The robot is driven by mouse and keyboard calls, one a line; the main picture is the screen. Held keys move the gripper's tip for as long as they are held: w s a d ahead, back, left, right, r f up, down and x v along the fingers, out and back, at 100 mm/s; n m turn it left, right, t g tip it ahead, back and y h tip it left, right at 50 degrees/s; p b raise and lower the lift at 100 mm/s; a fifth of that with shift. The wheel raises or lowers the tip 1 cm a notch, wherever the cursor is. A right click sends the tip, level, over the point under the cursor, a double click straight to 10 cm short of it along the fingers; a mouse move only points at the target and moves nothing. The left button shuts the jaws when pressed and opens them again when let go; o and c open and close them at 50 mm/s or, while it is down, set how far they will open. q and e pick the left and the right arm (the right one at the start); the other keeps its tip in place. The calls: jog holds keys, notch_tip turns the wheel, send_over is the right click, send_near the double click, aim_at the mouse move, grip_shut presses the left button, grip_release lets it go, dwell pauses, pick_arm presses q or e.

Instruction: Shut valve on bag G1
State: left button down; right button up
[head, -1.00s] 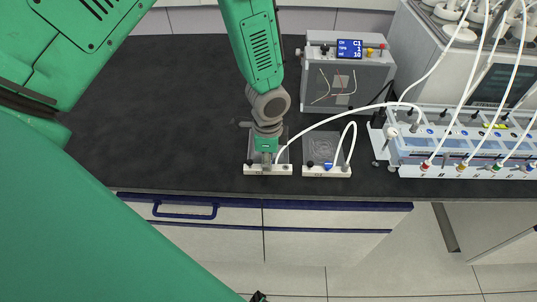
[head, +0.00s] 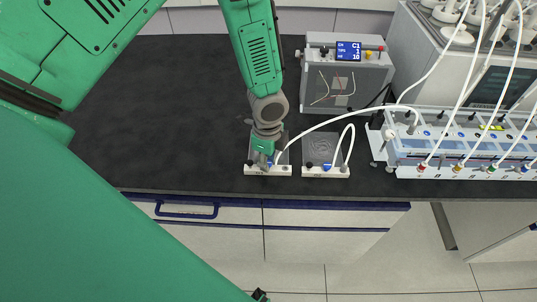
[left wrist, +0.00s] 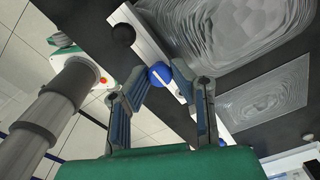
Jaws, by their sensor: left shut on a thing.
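Two flat clear bags with white valve strips lie side by side near the bench's front edge. My left gripper (head: 267,160) is over the front of the left bag (head: 284,142), at its white strip (head: 280,171). The strip's label is too small to read, so I cannot confirm it is G1. In the left wrist view, the gripper's fingers (left wrist: 168,75) are closed around a blue round valve knob (left wrist: 160,74) with a white line on it. A black knob (left wrist: 123,34) sits beside it on the strip. My right gripper is not seen.
The right bag (head: 320,147) has its own blue valve and a white tube. A grey box with a blue display (head: 348,51) stands behind. A rack with tubes (head: 450,150) is at the right. The bench is clear at the left.

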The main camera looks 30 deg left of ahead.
pick_arm(q)
jog(key=c, duration=1.7)
grip_release()
jog(key=shift+r, duration=0.2)
notch_tip(320, 180, up, 12)
jog(key=shift+w+f, duration=0.1)
jog(key=shift+f, duration=0.15)
